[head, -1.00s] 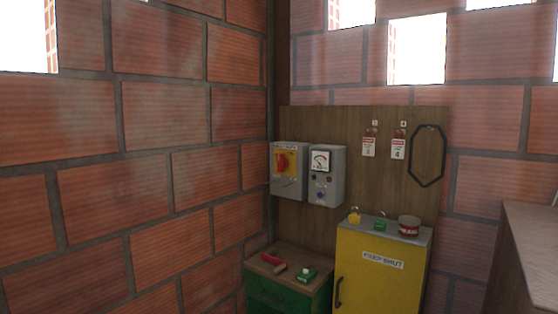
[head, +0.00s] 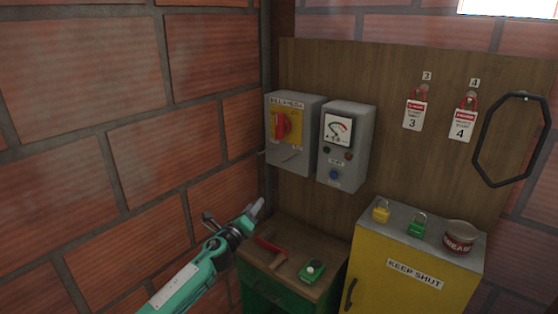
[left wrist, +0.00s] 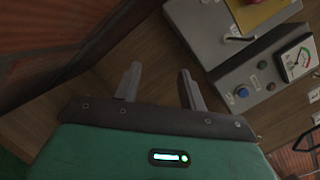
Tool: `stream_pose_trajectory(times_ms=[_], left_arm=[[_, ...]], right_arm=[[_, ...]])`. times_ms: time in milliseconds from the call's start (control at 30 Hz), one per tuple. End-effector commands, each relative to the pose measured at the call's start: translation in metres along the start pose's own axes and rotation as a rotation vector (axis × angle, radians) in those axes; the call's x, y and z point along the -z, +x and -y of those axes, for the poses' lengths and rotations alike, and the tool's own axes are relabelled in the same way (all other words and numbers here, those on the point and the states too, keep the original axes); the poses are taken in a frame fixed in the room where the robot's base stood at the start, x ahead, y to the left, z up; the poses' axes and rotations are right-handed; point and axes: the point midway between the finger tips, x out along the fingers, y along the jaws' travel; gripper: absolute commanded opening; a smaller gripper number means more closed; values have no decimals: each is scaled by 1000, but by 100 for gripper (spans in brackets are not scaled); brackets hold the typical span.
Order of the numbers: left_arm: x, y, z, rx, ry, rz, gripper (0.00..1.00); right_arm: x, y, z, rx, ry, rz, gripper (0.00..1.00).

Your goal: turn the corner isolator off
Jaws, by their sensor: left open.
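The corner isolator is a grey box (head: 296,134) on the wooden board, close to the brick corner. It has a yellow plate with a red rotary handle (head: 282,126), which looks upright, and a label above it. In the left wrist view the isolator box (left wrist: 208,28) shows at the top, with part of the yellow plate (left wrist: 250,12); the red handle is mostly cut off. My left gripper (head: 256,208) is below and left of the isolator, apart from it. Its two fingers also show spread and empty in the left wrist view (left wrist: 160,85). My right gripper is out of view.
A grey meter box (head: 345,145) hangs right of the isolator. Below stand a green cabinet (head: 325,263) with a red-handled tool and green object on top, and a yellow cabinet (head: 415,270) with padlocks and a tin. Tags and a black loop (head: 480,140) hang at right.

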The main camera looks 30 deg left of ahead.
Motion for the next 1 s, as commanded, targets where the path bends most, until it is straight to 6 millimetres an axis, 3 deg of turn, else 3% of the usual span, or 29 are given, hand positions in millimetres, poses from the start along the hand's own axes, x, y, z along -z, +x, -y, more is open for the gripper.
stream_pose_trajectory(times_ms=[33, 100, 200, 300, 567, 1000], left_arm=[[-40, 14, 35, 78, 138, 34, 42], [-79, 24, 72, 164, 326, 75, 42], [-117, 31, 110, 245, 530, 124, 42], [-136, 33, 130, 285, 647, 154, 42], [-145, 51, 144, 295, 687, 166, 42], [-148, 115, 166, 296, 681, 165, 42]], right_arm=[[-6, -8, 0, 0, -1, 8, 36], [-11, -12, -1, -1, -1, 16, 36], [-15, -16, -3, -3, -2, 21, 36], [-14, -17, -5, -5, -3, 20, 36], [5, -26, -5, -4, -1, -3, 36], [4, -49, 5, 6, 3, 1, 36]])
